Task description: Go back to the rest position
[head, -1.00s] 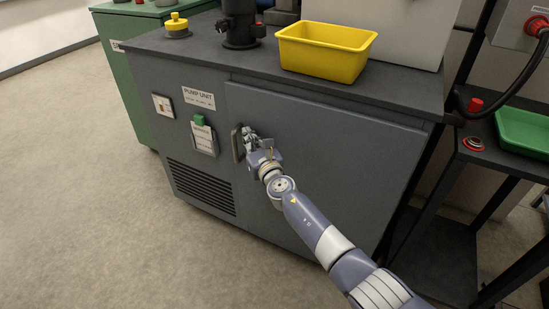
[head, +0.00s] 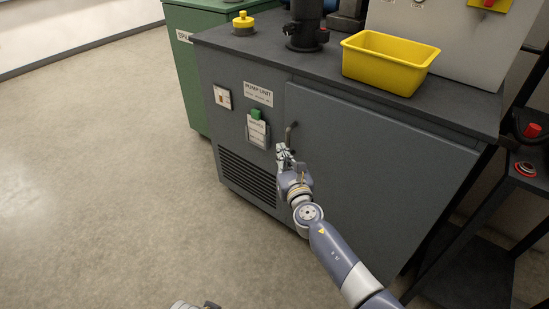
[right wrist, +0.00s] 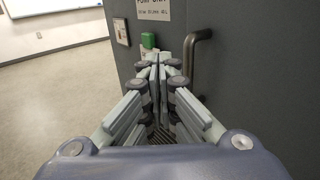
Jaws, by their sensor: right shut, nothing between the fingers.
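My right gripper (head: 283,152) is in front of the grey pump unit cabinet (head: 400,160), just below and beside the door handle (head: 291,134). In the right wrist view its fingers (right wrist: 158,68) are together with nothing between them, and the handle (right wrist: 195,60) stands to their right, apart from them. The cabinet door looks closed. A small pale part at the bottom edge of the head view (head: 195,305) seems to belong to my left arm; its gripper fingers cannot be made out.
A yellow bin (head: 390,65), a dark pump (head: 304,28) and a yellow-capped item (head: 243,23) stand on the cabinet top. A green cabinet (head: 190,75) is behind left. A dark stand (head: 530,165) with a red button is at right. The floor (head: 90,180) at left is clear.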

